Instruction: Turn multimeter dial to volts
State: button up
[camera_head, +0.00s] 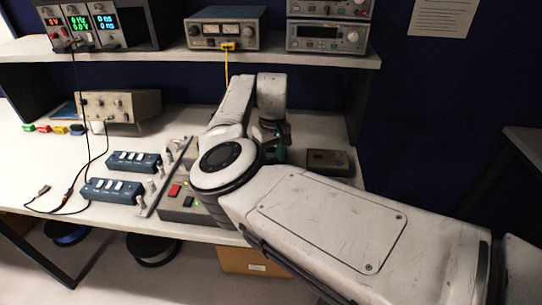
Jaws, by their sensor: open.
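No multimeter or dial can be singled out with certainty. Several units with lit displays (101,22) stand at the shelf's left. A small dark box (328,161) with a brownish top lies on the bench right of my gripper. My gripper (278,150) is open and points down over the back right of the bench, apart from that box. My own arm hides most of its fingers and what lies below them.
A beige instrument (118,106) stands at the bench's back left. Blue switch boxes (112,190) and a grey panel (178,203) with a red button lie at the front. Grey instruments (328,38) fill the shelf's right. Black cables (62,203) lie at left. The bench (40,165) has bare room there.

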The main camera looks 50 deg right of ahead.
jog(key=shift+f, duration=0.25)
grip_shut()
dwell(0.4)
jog(key=shift+m, duration=0.3)
jog(key=m+p, duration=0.2)
jog(key=m, duration=0.1)
jog(key=shift+r, duration=0.1)
jog(key=m+p, duration=0.1)
jog(key=m, duration=0.4)
jog(key=shift+m, duration=0.3)
dwell(0.4)
